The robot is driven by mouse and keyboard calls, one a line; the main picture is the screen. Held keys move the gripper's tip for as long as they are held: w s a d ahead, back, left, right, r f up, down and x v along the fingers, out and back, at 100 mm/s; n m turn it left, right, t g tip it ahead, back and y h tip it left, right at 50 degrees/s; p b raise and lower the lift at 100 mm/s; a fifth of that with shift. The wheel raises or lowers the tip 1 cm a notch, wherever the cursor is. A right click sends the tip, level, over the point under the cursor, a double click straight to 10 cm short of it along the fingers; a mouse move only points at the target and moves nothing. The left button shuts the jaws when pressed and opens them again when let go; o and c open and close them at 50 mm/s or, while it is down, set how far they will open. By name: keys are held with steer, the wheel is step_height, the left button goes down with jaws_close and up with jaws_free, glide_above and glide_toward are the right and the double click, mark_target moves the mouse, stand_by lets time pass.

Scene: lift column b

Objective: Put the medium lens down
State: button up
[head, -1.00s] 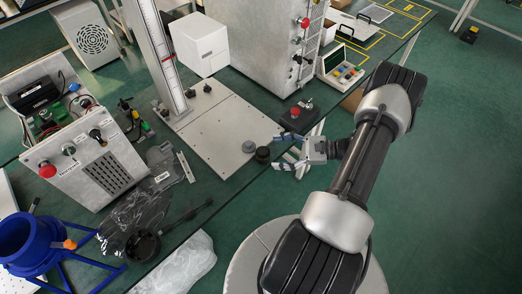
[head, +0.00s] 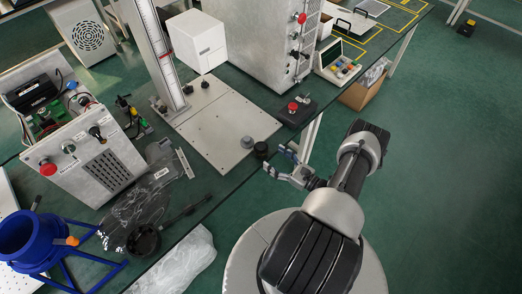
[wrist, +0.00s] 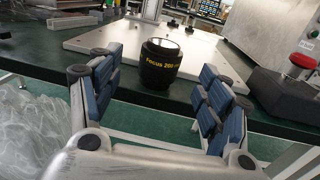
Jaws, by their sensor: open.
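The medium lens looks to be the black cylinder with yellow "Focus 200" lettering (wrist: 160,64) in the wrist view. It stands upright on the green table beside the front edge of a metal base plate. In the head view the dark lens (head: 261,150) is near the table's edge. My gripper (head: 277,163) is just off the edge, in front of the lens. In the wrist view my gripper (wrist: 158,100) has its blue-padded fingers spread wide, with clear gaps to the lens on both sides. Nothing is held.
A black box with a red button (head: 295,111) stands to the right. Crumpled clear plastic (head: 188,262) lies at the left along the table edge.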

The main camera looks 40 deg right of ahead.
mark_target(261, 147)
steer(key=w, duration=0.5)
steer(key=w+a, duration=0.1)
steer(key=w, duration=0.1)
steer(key=shift+w+a+b, duration=0.1)
steer(key=shift+w+b, duration=0.2)
steer(key=shift+w, duration=0.1)
steer(key=shift+r, duration=0.15)
steer(key=c, duration=1.6)
